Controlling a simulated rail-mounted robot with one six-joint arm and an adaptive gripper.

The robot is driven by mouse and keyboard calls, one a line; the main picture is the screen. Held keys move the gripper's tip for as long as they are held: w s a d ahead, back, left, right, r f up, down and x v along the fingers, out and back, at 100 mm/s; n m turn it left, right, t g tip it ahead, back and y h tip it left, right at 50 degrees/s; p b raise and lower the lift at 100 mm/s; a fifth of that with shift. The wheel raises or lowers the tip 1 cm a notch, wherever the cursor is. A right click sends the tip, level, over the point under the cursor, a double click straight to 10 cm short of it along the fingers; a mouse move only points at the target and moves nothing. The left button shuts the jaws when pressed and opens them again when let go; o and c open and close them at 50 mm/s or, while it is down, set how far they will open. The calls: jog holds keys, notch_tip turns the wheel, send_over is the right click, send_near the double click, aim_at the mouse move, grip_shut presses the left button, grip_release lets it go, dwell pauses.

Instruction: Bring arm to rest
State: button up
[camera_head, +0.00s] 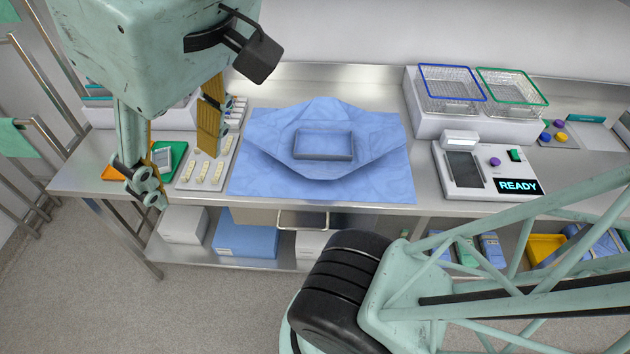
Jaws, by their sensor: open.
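My gripper (184,170) hangs at the upper left, pointing down over the left part of the steel table (385,208). Its two fingers are spread apart, with nothing visible between them. One finger is by the table's front edge, and the other shows a yellow inner face. From this angle I cannot tell how high the fingertips are above the table. My pale green arm link and black joint fill the lower right of the picture.
A blue wrap (265,170) with a rectangular tray outline (324,145) lies mid-table. A light tray of small pieces (205,172) lies below my gripper. Blue-rimmed (452,85) and green-rimmed (511,90) baskets and a device reading READY (487,170) stand right.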

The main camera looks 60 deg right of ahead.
jog(key=shift+s+f+b, duration=0.2)
jog(key=shift+f+b, duration=2.15)
jog(key=shift+f, duration=0.6)
